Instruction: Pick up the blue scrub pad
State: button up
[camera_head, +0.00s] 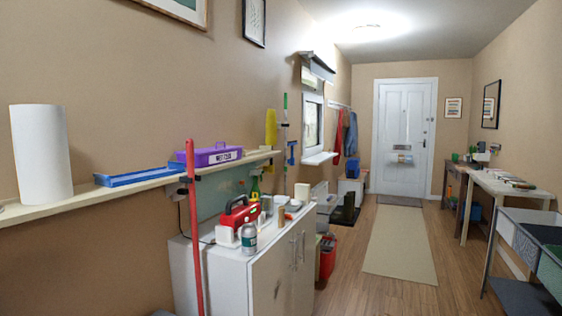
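I cannot make out a blue scrub pad for certain. A long, flat blue object (140,176) lies on the wall shelf (95,196) at the left, between a white paper roll and a purple box. It looks more like a shallow tray than a pad, but I cannot tell. My gripper is not in view.
The white roll (41,152) stands upright on the shelf. The purple box (208,155) sits further along. A red pole (194,235) stands before a white cabinet (262,270) holding a red toolbox (239,214) and bottles. The runner (400,243) lies clear toward the door.

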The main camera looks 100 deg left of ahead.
aim_at(174, 167)
jog(key=u, duration=3.8)
